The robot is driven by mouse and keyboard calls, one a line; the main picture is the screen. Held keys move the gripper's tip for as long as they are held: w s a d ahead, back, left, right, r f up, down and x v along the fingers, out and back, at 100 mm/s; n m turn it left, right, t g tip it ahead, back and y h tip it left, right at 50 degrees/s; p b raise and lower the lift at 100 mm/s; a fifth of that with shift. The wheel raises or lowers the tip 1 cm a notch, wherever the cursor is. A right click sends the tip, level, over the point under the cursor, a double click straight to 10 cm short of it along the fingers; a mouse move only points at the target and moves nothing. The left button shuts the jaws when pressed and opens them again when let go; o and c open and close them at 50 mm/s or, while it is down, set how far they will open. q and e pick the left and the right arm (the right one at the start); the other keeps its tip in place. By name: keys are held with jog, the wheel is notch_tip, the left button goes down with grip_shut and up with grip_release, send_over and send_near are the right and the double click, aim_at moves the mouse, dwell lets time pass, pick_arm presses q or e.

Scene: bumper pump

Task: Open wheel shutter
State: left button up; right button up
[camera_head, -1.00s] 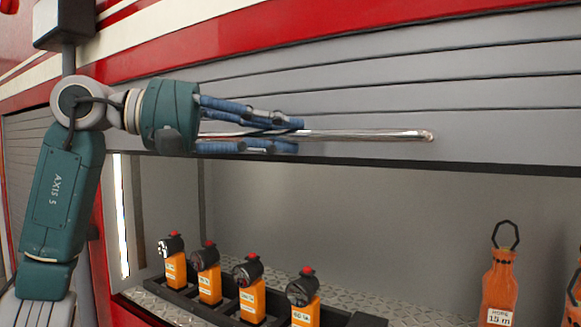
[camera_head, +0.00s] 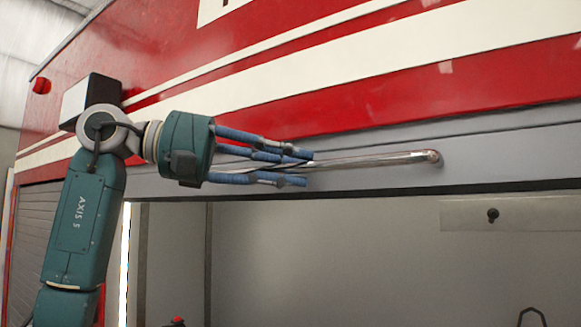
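The grey slatted wheel shutter (camera_head: 500,142) is mostly raised, its lower part showing as a narrow band above an open compartment. A shiny metal handle bar (camera_head: 385,161) runs across its lower part. My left gripper (camera_head: 308,168) comes in from the left, with blue fingers above and below the left part of the bar. The bar passes between the fingers, with a gap visible beside the lower finger; whether they press on it is unclear. The bar's left end is hidden by the hand. My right gripper is out of view.
The red truck body (camera_head: 400,80) with white stripes is above. Another shutter (camera_head: 32,240) is at the far left.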

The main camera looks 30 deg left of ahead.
pick_arm(q)
jog(key=v, duration=1.2)
